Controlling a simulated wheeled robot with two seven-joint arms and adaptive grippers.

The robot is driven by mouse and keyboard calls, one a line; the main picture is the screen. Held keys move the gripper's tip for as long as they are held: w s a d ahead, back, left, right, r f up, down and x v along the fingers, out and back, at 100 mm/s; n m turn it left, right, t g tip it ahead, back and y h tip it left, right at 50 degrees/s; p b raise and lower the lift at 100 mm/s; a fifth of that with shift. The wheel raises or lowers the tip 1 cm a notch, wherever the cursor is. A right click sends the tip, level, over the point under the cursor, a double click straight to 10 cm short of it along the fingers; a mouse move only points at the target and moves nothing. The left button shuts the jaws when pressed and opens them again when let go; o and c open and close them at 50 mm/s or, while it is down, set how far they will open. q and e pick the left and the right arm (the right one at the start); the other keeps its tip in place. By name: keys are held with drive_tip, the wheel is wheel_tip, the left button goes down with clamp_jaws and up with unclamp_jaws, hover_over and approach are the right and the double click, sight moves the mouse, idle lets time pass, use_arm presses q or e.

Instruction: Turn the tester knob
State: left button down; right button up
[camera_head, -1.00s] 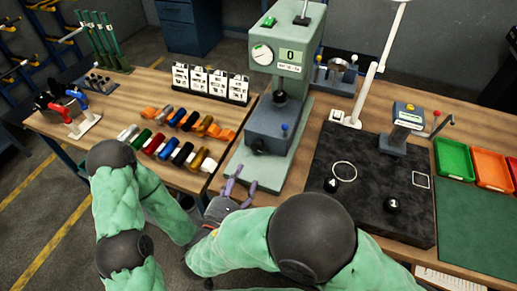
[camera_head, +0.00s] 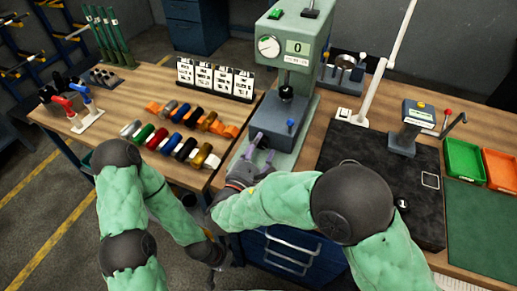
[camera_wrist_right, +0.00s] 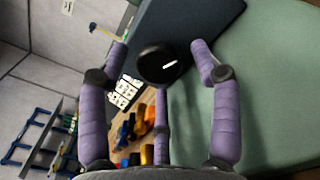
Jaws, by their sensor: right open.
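The tester (camera_head: 291,50) is a tall pale green press with a display reading 0, a round dial and a blue-grey lower block (camera_head: 276,121). In the right wrist view, its black round knob (camera_wrist_right: 157,65) with a white mark sits on the dark block (camera_wrist_right: 190,30). My right gripper (camera_head: 262,148) has purple fingers spread open at the block's front. In the wrist view, this gripper (camera_wrist_right: 160,72) has its fingers around the knob's sides, with visible gaps. My left gripper (camera_head: 215,256) is dark and low beside the bench; its fingers cannot be made out.
Coloured cylinders (camera_head: 180,132) lie in rows left of the tester, with white label cards (camera_head: 215,78) behind. A black mat (camera_head: 375,190) and a post with a small display (camera_head: 409,125) are at right. Green (camera_head: 463,160) and orange trays stand beyond.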

drive_tip(key=c, duration=1.1)
drive_tip(key=m+b, duration=0.2)
drive_tip(key=shift+f+b, duration=0.25)
drive_tip(key=shift+b, duration=0.05)
drive_tip(key=shift+r+m+b, duration=0.1)
drive_tip(key=shift+m+b, duration=0.4)
drive_tip(key=shift+m, duration=0.1)
drive_tip(key=o, duration=1.1)
drive_tip(key=shift+a, duration=0.1)
drive_tip(key=shift+r, duration=0.1)
drive_tip(key=v, duration=1.2)
